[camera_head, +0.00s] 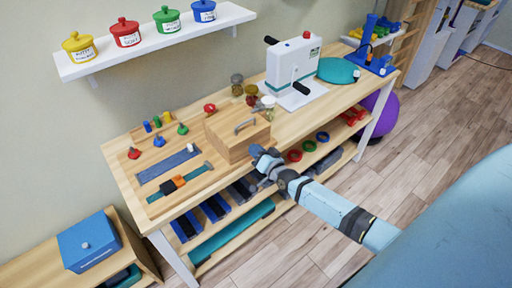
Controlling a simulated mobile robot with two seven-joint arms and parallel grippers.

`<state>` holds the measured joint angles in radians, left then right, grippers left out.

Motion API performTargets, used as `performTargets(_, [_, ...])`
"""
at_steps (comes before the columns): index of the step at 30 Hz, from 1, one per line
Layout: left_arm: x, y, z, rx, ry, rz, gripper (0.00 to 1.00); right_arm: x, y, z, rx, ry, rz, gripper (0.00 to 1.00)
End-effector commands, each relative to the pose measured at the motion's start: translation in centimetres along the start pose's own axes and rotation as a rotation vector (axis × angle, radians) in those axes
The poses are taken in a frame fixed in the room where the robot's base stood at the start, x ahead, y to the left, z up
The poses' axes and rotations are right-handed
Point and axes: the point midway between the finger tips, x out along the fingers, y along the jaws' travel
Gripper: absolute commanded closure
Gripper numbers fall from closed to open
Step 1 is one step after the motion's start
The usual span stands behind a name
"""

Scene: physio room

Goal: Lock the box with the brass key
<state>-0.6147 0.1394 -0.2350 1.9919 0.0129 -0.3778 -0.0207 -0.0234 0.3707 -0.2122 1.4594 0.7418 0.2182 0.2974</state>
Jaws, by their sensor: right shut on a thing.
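The wooden box (231,150) stands on the wooden workbench (125,189), its lid down and a grey handle (244,126) on top. My right gripper (258,153) is at the box's front right side, close against it in the picture; I cannot tell whether it touches. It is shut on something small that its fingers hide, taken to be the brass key. No brass key shows clearly, and the lock is hidden. My left gripper is not in view.
Left of the box lie colored pegs (158,141) and long blue-grey boards (165,168). Jars (237,84) stand behind it. A white crank machine (293,75) stands to the right. Lower shelves hold blue trays and colored rings (309,146). A purple ball (377,113) is beyond.

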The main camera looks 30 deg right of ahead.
Motion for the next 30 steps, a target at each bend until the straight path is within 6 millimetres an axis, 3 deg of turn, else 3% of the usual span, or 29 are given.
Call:
performTargets(6, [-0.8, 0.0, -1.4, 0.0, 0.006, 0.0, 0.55, 0.0, -0.1, -0.2, -0.205, 0.001, 0.001, 1.0])
performTargets(18, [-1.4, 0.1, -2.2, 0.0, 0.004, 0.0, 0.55, 0.0, 0.0, -0.1, -0.524, -0.001, 0.002, 1.0])
performTargets(30, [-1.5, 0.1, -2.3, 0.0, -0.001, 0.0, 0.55, 0.0, 0.0, 0.0, -0.668, 0.0, 0.0, 1.0])
